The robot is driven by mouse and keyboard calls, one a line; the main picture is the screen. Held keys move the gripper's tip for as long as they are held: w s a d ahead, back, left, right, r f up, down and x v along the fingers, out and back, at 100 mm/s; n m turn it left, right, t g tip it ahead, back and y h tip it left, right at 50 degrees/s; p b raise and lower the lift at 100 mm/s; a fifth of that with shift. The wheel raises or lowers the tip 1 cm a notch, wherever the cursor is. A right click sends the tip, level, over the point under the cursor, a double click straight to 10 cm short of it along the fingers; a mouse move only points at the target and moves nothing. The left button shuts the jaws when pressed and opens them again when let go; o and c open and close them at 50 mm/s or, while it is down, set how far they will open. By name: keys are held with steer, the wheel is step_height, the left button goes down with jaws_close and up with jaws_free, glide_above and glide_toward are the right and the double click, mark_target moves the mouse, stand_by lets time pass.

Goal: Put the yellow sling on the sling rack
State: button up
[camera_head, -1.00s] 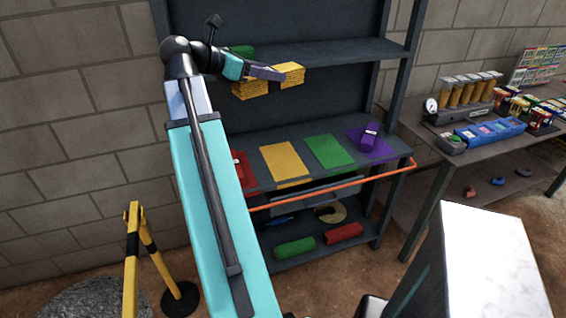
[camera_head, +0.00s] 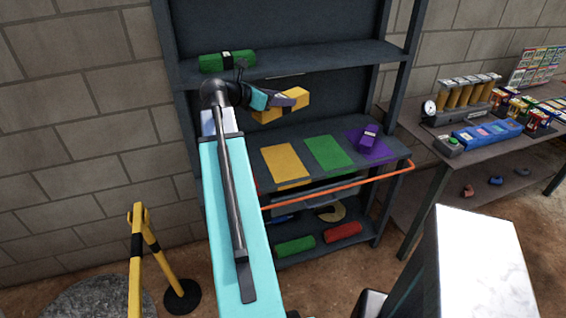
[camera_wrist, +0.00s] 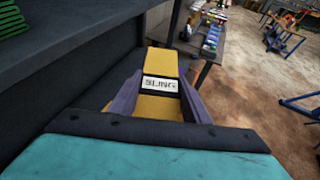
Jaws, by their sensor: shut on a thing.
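My gripper (camera_head: 284,101) is shut on the yellow sling (camera_head: 296,98), a folded yellow bundle with a dark band. In the wrist view the yellow sling (camera_wrist: 160,64) lies between the purple fingers (camera_wrist: 160,95), and its white label reads SLING. The sling is held in the air above the middle shelf of the dark sling rack (camera_head: 398,152). That shelf has a yellow mat (camera_head: 285,163), a green mat (camera_head: 329,152) and a purple mat (camera_head: 379,153). The yellow mat is bare and lies below the sling. A red mat is mostly hidden behind my arm.
A purple sling (camera_head: 369,134) sits on the purple mat. A green sling (camera_head: 228,61) lies on the upper shelf. An orange bar (camera_head: 340,186) runs along the front. Green (camera_head: 295,246) and red (camera_head: 343,232) bundles lie on the bottom shelf. A side table (camera_head: 470,158) stands right.

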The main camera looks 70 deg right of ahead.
steer(key=s+f+n+t+h+p, duration=0.1)
steer(key=s+f+n+t+p, duration=0.2)
steer(key=f, duration=2.6)
steer(key=shift+d+n+t+h+p, duration=0.35)
steer(key=shift+n+t+p, duration=0.55)
steer(key=shift+p, duration=0.95)
steer(key=shift+d+f+b, duration=0.15)
steer(key=shift+f+b, duration=0.05)
steer(key=shift+b, duration=0.5)
steer(key=w+d+b, duration=0.1)
steer(key=d+b, duration=0.1)
steer(key=b, duration=0.5)
steer(key=shift+w+f, duration=0.15)
steer(key=d+b, duration=0.1)
steer(key=b, duration=0.4)
steer(key=shift+w+d, duration=0.2)
steer(key=d+b, duration=0.1)
steer(key=b, duration=0.6)
steer(key=shift+w+f, duration=0.1)
steer(key=shift+w, duration=0.3)
